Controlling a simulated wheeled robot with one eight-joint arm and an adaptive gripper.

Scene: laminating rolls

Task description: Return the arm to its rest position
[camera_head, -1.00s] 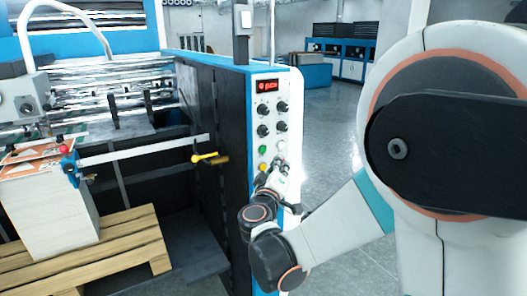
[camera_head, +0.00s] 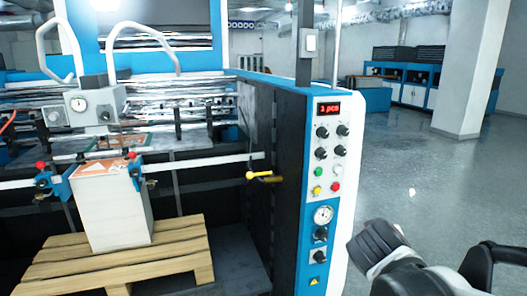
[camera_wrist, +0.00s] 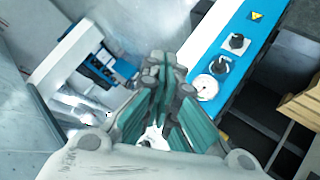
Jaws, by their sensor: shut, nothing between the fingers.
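My gripper (camera_wrist: 165,66) shows in the wrist view, with its dark, green-sided fingers together and nothing between them. It hangs in free space beside the blue-edged control panel (camera_wrist: 229,62). In the head view, links of my arm (camera_head: 385,252) are at the bottom right, to the right of the panel and apart from it. I cannot make out the fingers in the head view.
The control panel (camera_head: 329,212) has knobs, colored buttons, a gauge and a display reading "1 pcs". A yellow-handled lever (camera_head: 262,176) juts out left of it. A paper stack (camera_head: 112,212) stands on a wooden pallet (camera_head: 150,262). The floor (camera_head: 430,165) to the right is open.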

